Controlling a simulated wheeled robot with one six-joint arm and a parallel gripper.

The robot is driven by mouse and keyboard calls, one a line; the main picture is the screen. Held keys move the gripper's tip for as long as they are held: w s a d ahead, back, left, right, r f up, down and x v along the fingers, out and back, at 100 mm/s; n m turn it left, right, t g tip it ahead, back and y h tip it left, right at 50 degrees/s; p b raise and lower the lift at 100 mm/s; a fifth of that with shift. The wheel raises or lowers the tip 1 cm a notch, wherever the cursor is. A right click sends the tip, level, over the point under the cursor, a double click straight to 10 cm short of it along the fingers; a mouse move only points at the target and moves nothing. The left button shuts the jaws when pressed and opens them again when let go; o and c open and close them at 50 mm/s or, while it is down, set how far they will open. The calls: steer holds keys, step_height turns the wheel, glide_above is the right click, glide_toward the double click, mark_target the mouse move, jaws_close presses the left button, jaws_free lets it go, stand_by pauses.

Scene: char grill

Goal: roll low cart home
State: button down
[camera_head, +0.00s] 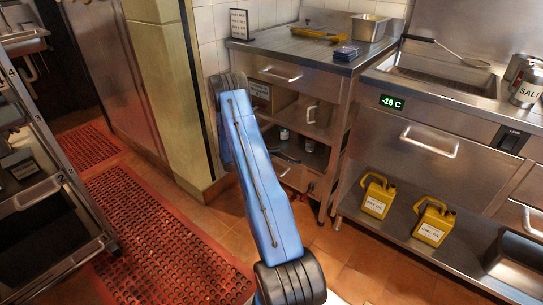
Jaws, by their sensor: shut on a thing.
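My blue arm (262,170) reaches up from the bottom centre, with its black elbow in front of the tiled wall corner. The lower part of the arm beyond the elbow folds down behind it. I cannot make out my gripper or what it holds; the arm hides that area. No low cart can be clearly identified. A tall steel shelf rack (62,172) stands at the left edge, but I cannot tell whether it is on wheels.
A steel counter (268,52) with a drawer and open shelves stands behind the arm. Right of it is a steel unit (420,135) with two yellow jugs (376,196) (432,222) on its low shelf. A red perforated mat (160,235) covers the left floor. Tiled floor shows right of the arm.

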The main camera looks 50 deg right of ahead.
steer(key=shift+d, duration=0.15)
steer(key=c, duration=1.6)
jaws_free()
steer(key=shift+d, duration=0.1)
steer(key=shift+c, duration=0.2)
steer(key=v, duration=1.7)
steer(key=shift+w+r, duration=0.1)
steer(key=shift+r, duration=0.05)
